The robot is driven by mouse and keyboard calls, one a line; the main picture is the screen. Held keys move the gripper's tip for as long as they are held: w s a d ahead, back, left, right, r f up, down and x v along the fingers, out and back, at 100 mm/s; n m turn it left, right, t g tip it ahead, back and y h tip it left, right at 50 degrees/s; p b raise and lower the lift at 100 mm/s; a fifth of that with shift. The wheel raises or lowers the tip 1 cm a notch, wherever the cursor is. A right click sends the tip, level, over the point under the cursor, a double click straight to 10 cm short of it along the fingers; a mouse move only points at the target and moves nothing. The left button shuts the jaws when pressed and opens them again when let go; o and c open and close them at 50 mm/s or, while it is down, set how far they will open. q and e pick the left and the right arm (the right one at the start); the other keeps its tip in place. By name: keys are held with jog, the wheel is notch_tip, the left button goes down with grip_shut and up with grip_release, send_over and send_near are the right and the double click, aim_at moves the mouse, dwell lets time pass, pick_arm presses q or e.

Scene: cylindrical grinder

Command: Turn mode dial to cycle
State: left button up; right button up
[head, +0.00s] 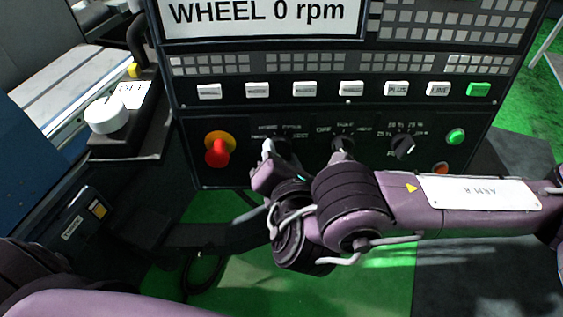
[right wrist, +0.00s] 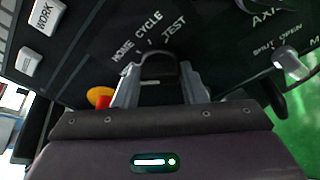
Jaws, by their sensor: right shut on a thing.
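The mode dial (right wrist: 158,66) is a dark knob on the black control panel, with the labels HOME, CYCLE and TEST around it in the right wrist view. My right gripper (right wrist: 157,80) is shut on this dial, one grey finger on each side. In the head view my right gripper (head: 277,151) reaches the panel from below and hides most of the dial. I cannot tell which label the dial points to. My left gripper is out of view; only part of my left arm shows at the lower left.
A red emergency button (head: 217,150) on a yellow ring sits left of the dial. Another selector (head: 343,146) and a black knob (head: 402,147) are to the right. White buttons (head: 257,90) line the panel above.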

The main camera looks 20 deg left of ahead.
jog(key=m+t+y+b, duration=0.1)
jog(key=m+b, duration=0.5)
jog(key=b, duration=0.3)
jog(key=m+t+y+b, duration=0.1)
jog(key=m+b, duration=0.6)
jog(key=b, duration=0.2)
jog(key=shift+d+f+m+b, duration=0.1)
jog(key=shift+f+m+b, duration=0.05)
jog(key=shift+m+b, duration=0.2)
jog(key=o, duration=1)
jog(key=shift+w, duration=0.1)
